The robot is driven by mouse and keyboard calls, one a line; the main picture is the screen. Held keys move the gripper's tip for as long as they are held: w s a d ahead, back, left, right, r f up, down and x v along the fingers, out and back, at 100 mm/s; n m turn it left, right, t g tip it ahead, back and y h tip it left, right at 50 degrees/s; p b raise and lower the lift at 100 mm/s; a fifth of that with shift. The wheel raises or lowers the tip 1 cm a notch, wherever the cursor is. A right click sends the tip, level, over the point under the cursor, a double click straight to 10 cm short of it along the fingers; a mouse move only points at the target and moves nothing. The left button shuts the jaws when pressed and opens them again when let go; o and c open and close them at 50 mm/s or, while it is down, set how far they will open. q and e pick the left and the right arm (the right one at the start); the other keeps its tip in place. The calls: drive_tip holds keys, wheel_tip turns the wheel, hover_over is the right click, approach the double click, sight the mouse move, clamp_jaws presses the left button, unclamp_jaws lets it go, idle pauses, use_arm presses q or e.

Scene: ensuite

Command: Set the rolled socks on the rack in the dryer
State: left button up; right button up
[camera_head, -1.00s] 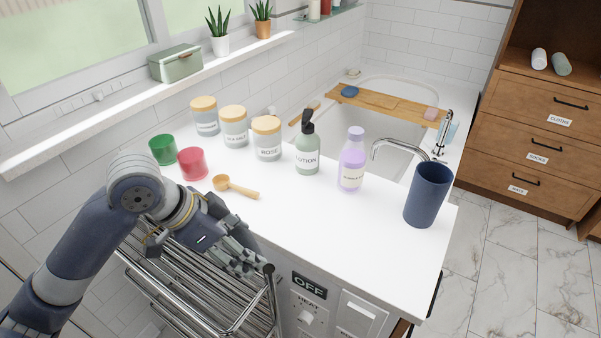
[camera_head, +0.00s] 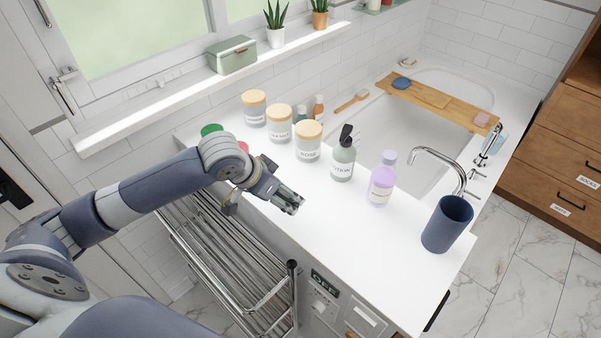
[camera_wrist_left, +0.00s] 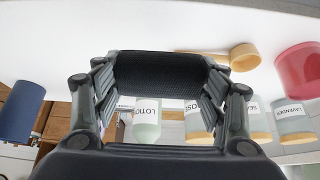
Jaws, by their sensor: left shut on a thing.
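My left gripper (camera_head: 292,203) is above the white counter, near its front edge. In the left wrist view its fingers (camera_wrist_left: 160,95) are shut on a dark, textured roll (camera_wrist_left: 160,70), which looks like the rolled socks. In the head view the roll is hard to tell from the dark fingers. The chrome rack (camera_head: 232,262) with several bars stands below the counter's front edge, under my left arm. Beside it is a grey panel with an OFF display (camera_head: 324,284) and a knob. My right gripper is out of view.
On the counter (camera_head: 335,225) stand several lidded jars (camera_head: 308,141), a lotion bottle (camera_head: 343,160), a purple bottle (camera_head: 382,180) and a navy cup (camera_head: 447,224). A red cup (camera_wrist_left: 299,70) and wooden scoop (camera_wrist_left: 243,57) show in the left wrist view. The counter's front middle is clear.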

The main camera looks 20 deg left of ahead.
use_arm(q)
drive_tip(key=w, duration=0.3)
drive_tip(key=w+p, duration=0.1)
drive_tip(key=w, duration=0.3)
drive_tip(key=w+p, duration=0.1)
drive_tip(key=w, duration=0.2)
drive_tip(key=shift+w+a+f, duration=0.25)
drive_tip(key=shift+a+f, duration=0.1)
drive_tip(key=shift+f, duration=0.05)
wheel_tip(320, 180, down, 3)
drive_tip(key=shift+f+p, duration=0.15)
drive_tip(key=shift+p, duration=0.7)
drive_tip(key=shift+f, duration=0.15)
drive_tip(key=shift+f, duration=0.1)
drive_tip(key=o, duration=1)
